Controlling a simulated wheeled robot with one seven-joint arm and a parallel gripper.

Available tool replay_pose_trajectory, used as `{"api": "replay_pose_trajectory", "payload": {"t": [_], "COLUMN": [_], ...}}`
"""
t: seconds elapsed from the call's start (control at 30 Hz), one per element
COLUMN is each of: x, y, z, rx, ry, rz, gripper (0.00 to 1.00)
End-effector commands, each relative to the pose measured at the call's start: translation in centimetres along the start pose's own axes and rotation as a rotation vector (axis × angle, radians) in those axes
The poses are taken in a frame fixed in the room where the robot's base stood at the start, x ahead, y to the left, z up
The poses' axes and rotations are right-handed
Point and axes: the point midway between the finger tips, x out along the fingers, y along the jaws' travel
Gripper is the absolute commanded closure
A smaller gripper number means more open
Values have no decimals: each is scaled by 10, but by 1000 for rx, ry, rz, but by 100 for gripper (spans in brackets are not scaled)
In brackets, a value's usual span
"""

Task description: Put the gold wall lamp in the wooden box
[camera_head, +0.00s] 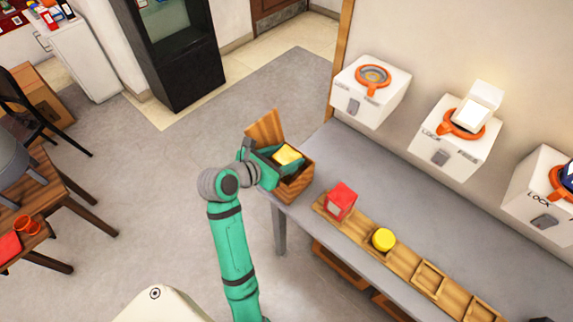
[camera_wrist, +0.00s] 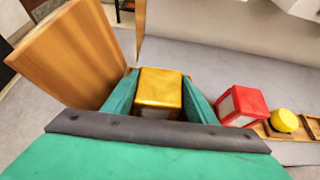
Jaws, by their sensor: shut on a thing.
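The gold wall lamp (camera_head: 287,154) looks like a small gold block with a pale side face. It also shows in the wrist view (camera_wrist: 160,86). My gripper (camera_head: 282,160) is shut on it, with one green finger on each side in the wrist view. The wooden box (camera_head: 296,189) stands at the near left end of the grey table, with its lid (camera_head: 264,129) raised on the left. My gripper and the lamp are over or within the box opening. The box floor is hidden, so I cannot tell how deep the lamp is.
A wooden tray (camera_head: 363,228) on the table (camera_head: 360,185) holds a red block (camera_head: 341,201) and a yellow round piece (camera_head: 383,239), with empty slots beyond. White wall boxes (camera_head: 455,140) with orange rings stand along the back. The raised lid is close beside my gripper.

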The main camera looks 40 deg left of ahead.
Motion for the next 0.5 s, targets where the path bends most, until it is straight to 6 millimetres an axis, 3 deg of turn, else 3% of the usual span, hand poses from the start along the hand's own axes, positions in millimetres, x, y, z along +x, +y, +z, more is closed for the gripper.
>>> {"api": "replay_pose_trajectory", "payload": {"t": [0.3,0.5], "x": [16,17], "y": [-1,2], "z": [-30,-34], "rx": [-3,-1], "ry": [1,-1], "rz": [-2,4], "gripper": [78,78]}}
